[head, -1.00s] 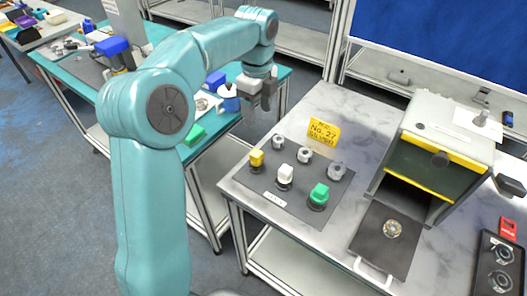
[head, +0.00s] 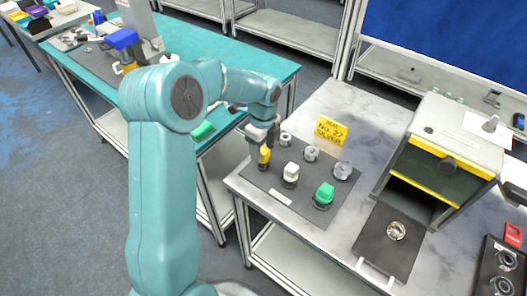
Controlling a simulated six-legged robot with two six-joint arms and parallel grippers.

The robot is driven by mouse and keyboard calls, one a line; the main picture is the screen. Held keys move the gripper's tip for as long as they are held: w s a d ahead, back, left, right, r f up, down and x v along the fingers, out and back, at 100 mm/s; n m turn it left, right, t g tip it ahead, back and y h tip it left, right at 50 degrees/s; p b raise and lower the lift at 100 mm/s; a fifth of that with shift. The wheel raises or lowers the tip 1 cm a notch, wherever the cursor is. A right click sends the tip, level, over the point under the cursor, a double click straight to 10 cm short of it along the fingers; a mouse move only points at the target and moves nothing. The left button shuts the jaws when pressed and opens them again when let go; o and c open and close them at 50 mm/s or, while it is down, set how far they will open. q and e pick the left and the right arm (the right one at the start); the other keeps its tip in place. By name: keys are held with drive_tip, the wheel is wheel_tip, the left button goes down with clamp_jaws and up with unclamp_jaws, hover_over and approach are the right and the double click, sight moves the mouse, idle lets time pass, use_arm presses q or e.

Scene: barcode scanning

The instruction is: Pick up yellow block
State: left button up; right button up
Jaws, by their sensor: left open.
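The yellow block (head: 265,156) stands on a post at the back left of the dark plate (head: 258,178) on the grey table. My left gripper (head: 262,141) is open and points down just above the yellow block, with its fingers at or around the block's top. I cannot tell whether the fingers touch it. My right gripper is not in view.
A white block (head: 291,170) and a green block (head: 324,193) stand on the same plate, with bare round posts (head: 311,154) behind. A yellow sign (head: 331,130) stands at the plate's back edge. A grey box machine (head: 440,150) stands to the right.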

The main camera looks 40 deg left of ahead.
use_arm(q)
drive_tip(key=shift+w+a+f, duration=0.1)
drive_tip(key=shift+w+f, duration=0.1)
drive_tip(key=shift+f, duration=0.8)
drive_tip(key=shift+s+r, duration=0.25)
drive_tip(key=shift+s, duration=0.15)
drive_tip(key=shift+w+f, duration=0.2)
drive_tip(key=shift+w, duration=0.1)
drive_tip(key=c, duration=1)
drive_tip(key=shift+s+r, duration=0.1)
drive_tip(key=shift+s, duration=0.05)
drive_tip(key=shift+c, duration=0.2)
